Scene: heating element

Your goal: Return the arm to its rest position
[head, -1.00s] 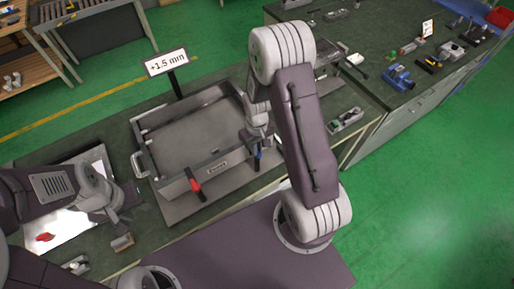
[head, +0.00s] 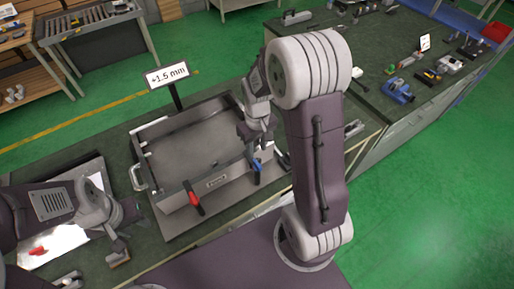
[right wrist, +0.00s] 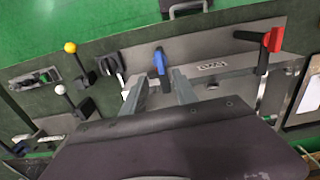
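My right gripper (right wrist: 159,80) is open, with its two fingers apart and nothing held between them in the right wrist view. A blue-handled lever (right wrist: 160,62) lies beyond the fingertips, and I see no contact. In the head view my right arm rises high, with its wrist above the right side of the metal box fixture (head: 150,135), close to the blue lever (head: 256,164). A red-handled lever (head: 192,194) stands at the fixture's front. My left gripper (head: 118,242) is at the lower left over the bench; its finger gap is unclear.
A sign reading "+1.5 mm" (head: 167,76) stands behind the fixture. A bright sheet (head: 60,243) with a red item lies under my left arm. Yellow-knobbed (right wrist: 70,47) and white-knobbed (right wrist: 60,90) levers show in the right wrist view. Green floor (head: 430,210) is open at right.

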